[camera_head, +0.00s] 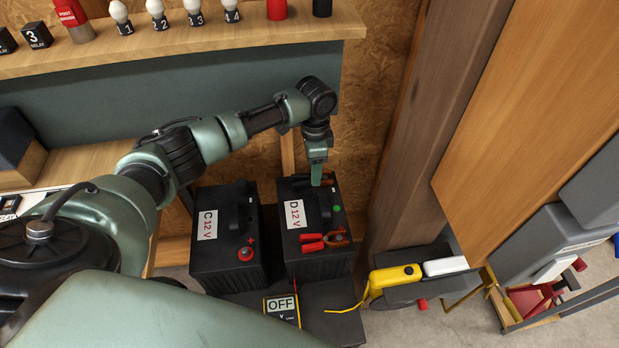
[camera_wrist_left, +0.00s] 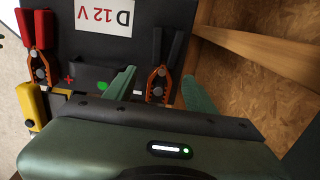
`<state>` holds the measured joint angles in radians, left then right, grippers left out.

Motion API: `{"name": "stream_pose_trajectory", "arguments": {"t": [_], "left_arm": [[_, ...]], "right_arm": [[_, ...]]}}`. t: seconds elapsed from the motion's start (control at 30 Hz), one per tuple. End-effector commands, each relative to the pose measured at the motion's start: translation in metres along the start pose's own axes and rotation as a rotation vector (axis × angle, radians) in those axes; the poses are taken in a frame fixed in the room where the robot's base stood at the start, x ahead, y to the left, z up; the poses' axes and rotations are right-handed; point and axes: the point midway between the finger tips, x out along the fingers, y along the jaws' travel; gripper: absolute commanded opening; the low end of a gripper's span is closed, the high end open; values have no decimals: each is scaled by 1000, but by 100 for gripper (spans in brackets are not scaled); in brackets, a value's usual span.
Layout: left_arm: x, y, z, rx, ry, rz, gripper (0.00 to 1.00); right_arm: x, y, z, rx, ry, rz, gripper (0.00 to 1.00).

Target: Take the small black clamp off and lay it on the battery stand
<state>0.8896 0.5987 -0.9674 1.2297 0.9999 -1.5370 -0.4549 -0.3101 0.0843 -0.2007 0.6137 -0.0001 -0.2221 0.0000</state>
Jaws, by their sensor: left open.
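Battery D (camera_head: 311,264) stands at the right of the battery pair on the dark battery stand (camera_head: 345,326). The small black clamp (camera_head: 326,178) sits at the far end of its top, partly hidden by my left gripper (camera_head: 317,180). In the left wrist view, the black clamp (camera_wrist_left: 165,58) has black handles and orange jaws, and its jaws lie between the spread fingers of my left gripper (camera_wrist_left: 158,76). The gripper is open, with a gap on each side of the clamp. The red clamp (camera_head: 312,243) is on the near end of battery D. My right gripper is out of view.
Battery C (camera_head: 225,262) stands left of battery D. A meter reading OFF (camera_head: 282,307) lies at the front of the stand. A yellow device (camera_head: 393,277) is to the right. A wooden post (camera_head: 420,130) and wall panel (camera_wrist_left: 270,95) are close behind the battery.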

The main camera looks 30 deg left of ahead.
Motion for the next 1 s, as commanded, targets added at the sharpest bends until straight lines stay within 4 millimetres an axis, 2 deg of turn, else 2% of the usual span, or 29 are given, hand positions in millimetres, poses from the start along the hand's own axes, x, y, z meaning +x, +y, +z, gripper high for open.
{"name": "stream_pose_trajectory", "arguments": {"t": [0.1,0.2,0.47,0.5,0.7,1.0], "left_arm": [[20,0,-2,0,-2,2,55],[30,0,-1,0,-1,1,55],[34,-1,-1,0,-1,0,55],[34,-1,-1,0,-1,0,53],[34,-1,-1,0,0,0,0],[30,-2,-2,0,2,-2,0]], "right_arm": [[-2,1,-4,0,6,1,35],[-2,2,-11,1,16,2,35],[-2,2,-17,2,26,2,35],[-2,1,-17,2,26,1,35],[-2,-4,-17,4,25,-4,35],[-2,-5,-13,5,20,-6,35]]}}
